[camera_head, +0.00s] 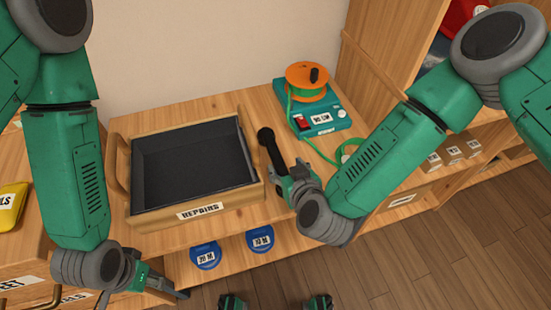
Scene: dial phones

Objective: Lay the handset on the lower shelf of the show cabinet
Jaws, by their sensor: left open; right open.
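A black handset (268,145) stands out beyond my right gripper, on the wooden top just right of the tray. Its rounded far end shows; its near end is hidden by the gripper. My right gripper (283,187) is open at the handset's near part; I cannot tell whether it touches. My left gripper (172,288) is open and empty, low in front of the wooden cabinet (215,232). Under the cabinet's top is a lower shelf (228,262) with two blue discs (205,255) on it. I cannot tell if this is the show cabinet.
A dark-lined wooden tray (190,212) labelled REPAIRS fills the left of the top. A teal box (322,118) with an orange reel (306,75) and green cord stands behind right. Taller shelving (385,50) with small boxes is at right. A yellow item (12,205) lies far left.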

